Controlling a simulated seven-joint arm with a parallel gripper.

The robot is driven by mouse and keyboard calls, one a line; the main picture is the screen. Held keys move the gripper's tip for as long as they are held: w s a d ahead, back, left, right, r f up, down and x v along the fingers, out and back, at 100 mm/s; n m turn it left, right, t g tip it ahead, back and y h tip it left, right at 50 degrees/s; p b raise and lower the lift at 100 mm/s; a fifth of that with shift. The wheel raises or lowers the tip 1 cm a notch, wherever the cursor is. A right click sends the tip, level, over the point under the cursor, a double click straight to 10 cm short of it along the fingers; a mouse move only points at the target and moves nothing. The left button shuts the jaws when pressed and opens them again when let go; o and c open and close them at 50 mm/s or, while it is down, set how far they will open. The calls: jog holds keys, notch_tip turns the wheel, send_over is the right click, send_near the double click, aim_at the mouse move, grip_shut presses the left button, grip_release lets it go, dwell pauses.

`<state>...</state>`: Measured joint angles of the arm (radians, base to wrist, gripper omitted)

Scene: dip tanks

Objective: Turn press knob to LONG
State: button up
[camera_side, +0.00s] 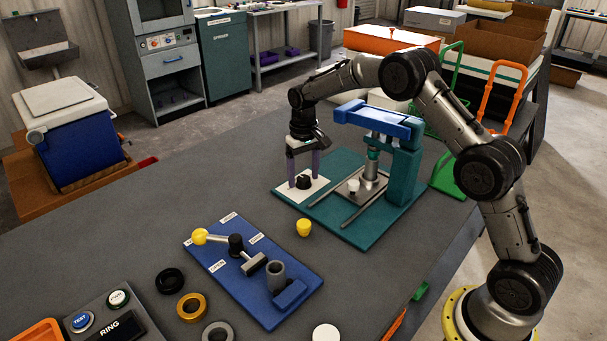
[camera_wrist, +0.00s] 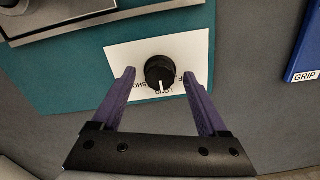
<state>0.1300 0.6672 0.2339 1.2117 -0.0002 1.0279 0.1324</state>
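The press knob (camera_wrist: 158,72) is black and round with a white pointer line, on a white label plate (camera_wrist: 196,50). In the wrist view the pointer is toward the bottom of the picture, at lettering that looks like LONG. Other lettering beside it is partly hidden and hard to read. My gripper (camera_wrist: 159,75) is open, with one purple finger on each side of the knob and a gap to both. In the side view my gripper (camera_side: 304,176) points straight down over the knob (camera_side: 303,182) at the left of the teal press (camera_side: 403,165).
The press's blue top arm (camera_side: 375,118) and column stand just right of my gripper. Grey table is clear to the left.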

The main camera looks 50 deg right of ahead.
jog(key=shift+r, duration=0.1)
notch_tip(320, 180, up, 14)
jog(key=shift+f, duration=0.2)
dwell(0.4)
notch_tip(320, 180, up, 11)
jog(key=t, duration=0.2)
send_over(303, 178)
jog(key=s+a, duration=0.2)
jog(key=s, duration=0.3)
jog(key=s+a+r+n+t, duration=0.1)
jog(key=s+a+r, duration=0.15)
jog(key=s, duration=0.35)
jog(key=s+a+r+t, duration=0.1)
jog(key=s+r, duration=0.3)
jog(key=s, duration=0.2)
jog(key=s+a+f+n+t, duration=0.1)
jog(key=s+f, duration=0.3)
jog(key=s, duration=1)
jog(key=s+f+n, duration=0.1)
jog(key=s+f, duration=0.5)
jog(key=f, duration=0.3)
jog(key=shift+s+a+f+t, duration=0.15)
jog(key=shift+a+t, duration=0.05)
jog(key=shift+t, duration=0.1)
